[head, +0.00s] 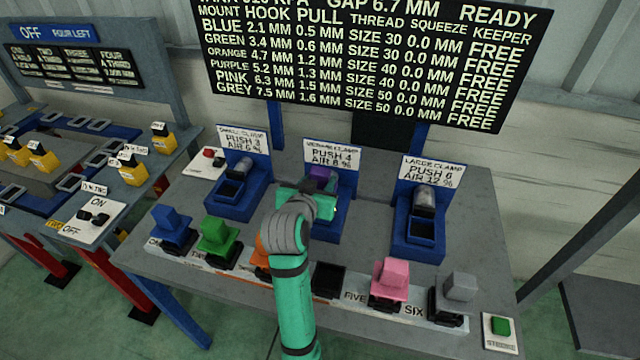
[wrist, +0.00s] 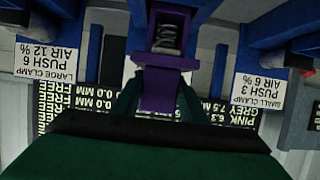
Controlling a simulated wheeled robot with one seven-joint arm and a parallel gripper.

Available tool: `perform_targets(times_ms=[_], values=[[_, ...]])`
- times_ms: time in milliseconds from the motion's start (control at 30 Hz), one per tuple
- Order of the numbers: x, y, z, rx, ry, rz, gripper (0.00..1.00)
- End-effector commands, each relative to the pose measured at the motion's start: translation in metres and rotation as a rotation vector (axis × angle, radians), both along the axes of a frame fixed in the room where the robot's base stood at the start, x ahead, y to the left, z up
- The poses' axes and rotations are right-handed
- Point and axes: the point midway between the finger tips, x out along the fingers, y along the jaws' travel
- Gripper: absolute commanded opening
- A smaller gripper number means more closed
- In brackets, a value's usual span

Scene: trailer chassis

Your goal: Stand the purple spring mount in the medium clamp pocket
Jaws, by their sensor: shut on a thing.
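The purple spring mount (head: 322,180) is at the medium clamp, in the middle of the back row. It also shows in the wrist view (wrist: 160,88), between my gripper's fingers. My gripper (wrist: 158,105) is shut on it. In the head view my green arm and gripper (head: 308,200) cover the front of the mount and most of the medium clamp pocket (head: 328,228). A grey spring part of the clamp (wrist: 167,38) shows just beyond the mount. Whether the mount's base touches the pocket floor is hidden.
The small clamp (head: 232,192) stands to the left and the large clamp (head: 420,225) to the right, both without a mount. Blue (head: 172,225), green (head: 218,235), orange (head: 262,250), pink (head: 390,278) and grey (head: 460,287) mounts line the front row. One front holder (head: 329,280) is empty.

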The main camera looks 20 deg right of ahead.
Motion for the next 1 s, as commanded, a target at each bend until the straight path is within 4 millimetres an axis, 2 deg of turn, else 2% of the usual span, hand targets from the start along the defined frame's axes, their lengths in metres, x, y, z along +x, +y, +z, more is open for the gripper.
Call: perform_targets(times_ms=[33, 100, 467, 500, 533, 900, 1000], values=[[0.0, 0.001, -0.009, 0.001, 0.007, 0.001, 0.0], [0.0, 0.0, -0.013, 0.0, 0.005, 0.0, 0.0], [0.0, -0.003, -0.015, 0.001, 0.003, -0.003, 0.0], [0.0, -0.002, -0.016, 0.002, 0.006, -0.002, 0.48], [0.0, -0.001, -0.016, 0.002, 0.006, -0.001, 0.56], [0.0, 0.0, -0.012, 0.001, 0.004, 0.002, 0.58], [-0.006, 0.006, -0.01, 0.001, 0.004, 0.003, 0.58]])
